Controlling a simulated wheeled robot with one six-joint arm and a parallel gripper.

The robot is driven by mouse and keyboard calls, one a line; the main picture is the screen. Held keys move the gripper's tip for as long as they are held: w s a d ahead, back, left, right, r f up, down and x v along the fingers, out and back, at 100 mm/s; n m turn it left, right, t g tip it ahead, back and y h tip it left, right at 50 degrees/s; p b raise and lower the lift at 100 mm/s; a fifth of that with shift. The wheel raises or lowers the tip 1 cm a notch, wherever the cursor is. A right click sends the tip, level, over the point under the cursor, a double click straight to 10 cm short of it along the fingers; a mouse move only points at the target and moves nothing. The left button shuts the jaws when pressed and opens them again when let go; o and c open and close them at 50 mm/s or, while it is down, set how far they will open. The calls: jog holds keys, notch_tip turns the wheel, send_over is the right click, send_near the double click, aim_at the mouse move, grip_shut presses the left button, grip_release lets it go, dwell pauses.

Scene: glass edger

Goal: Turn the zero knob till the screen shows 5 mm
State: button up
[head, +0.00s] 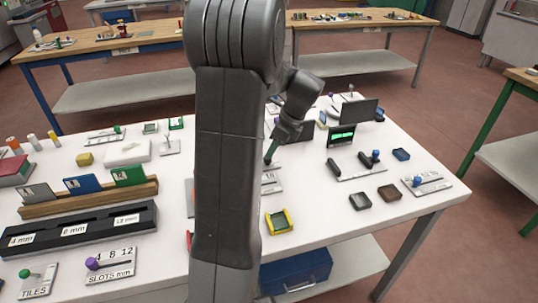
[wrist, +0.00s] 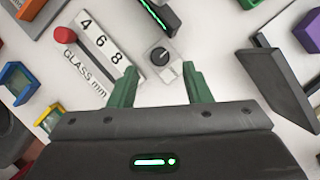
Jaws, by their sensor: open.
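A small black round knob (wrist: 160,55) with a pale pointer mark sits on a light grey plate in the wrist view. It is the likely zero knob. My gripper (wrist: 159,68) is open, its green fingers apart on either side below the knob; I cannot tell their height above it. In the head view my gripper (head: 269,158) is largely hidden behind my arm, and the knob is hidden. A black display with a lit green screen (head: 342,136) stands at the right of the table; its reading is too small to tell.
A glass mm slider plate (wrist: 97,50) marked 4, 6, 8, with a red knob (wrist: 64,35), lies close left of my fingers. A dark box with a green strip (wrist: 157,12) is beyond the knob. A dark tilted panel (wrist: 275,85) stands to the right.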

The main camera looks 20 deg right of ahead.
jog(key=shift+x, duration=2.4)
grip_shut()
